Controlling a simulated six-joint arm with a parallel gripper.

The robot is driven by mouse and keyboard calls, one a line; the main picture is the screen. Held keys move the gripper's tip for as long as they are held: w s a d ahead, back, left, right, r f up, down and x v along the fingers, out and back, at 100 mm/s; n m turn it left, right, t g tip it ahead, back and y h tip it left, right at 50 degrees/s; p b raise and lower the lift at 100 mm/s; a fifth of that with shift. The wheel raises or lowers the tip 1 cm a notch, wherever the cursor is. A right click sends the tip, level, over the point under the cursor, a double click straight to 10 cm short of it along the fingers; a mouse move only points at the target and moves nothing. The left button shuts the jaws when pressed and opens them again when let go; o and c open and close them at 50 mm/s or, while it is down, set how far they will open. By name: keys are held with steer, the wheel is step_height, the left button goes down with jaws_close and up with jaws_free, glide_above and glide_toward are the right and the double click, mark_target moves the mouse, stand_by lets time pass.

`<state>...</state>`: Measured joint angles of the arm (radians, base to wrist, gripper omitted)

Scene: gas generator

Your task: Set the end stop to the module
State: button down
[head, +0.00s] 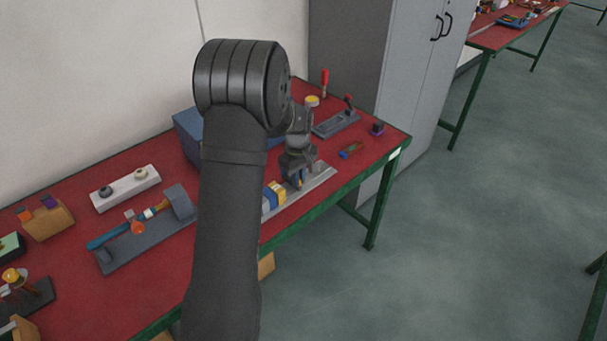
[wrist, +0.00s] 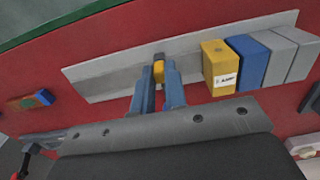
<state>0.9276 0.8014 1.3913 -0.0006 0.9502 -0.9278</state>
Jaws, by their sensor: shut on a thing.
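My gripper (wrist: 159,84) has its two blue fingers shut on a small yellow-orange piece with a grey top, the end stop (wrist: 158,71). The end stop is at the long grey rail (wrist: 105,76); I cannot tell whether it touches it. On the rail, the yellow module (wrist: 219,68) with a white label stands beside a blue module (wrist: 250,60) and grey ones. A gap of bare rail separates the end stop from the yellow module. In the head view my gripper (head: 296,180) is over the rail (head: 322,178), and its fingers hide the end stop.
A small red, green and blue part (wrist: 31,101) lies beyond the rail's free end. The red table (head: 150,285) also holds a grey fixture with a blue-handled tool (head: 108,238), a white block with two knobs (head: 126,188) and a blue box (head: 187,135). The table's green edge runs close along the rail.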

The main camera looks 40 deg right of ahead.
steer(key=c, duration=1.4)
jaws_free()
steer(key=shift+c, duration=0.2)
steer(key=shift+r, duration=0.1)
step_height(320, 180, up, 17)
steer(key=shift+r, duration=0.15)
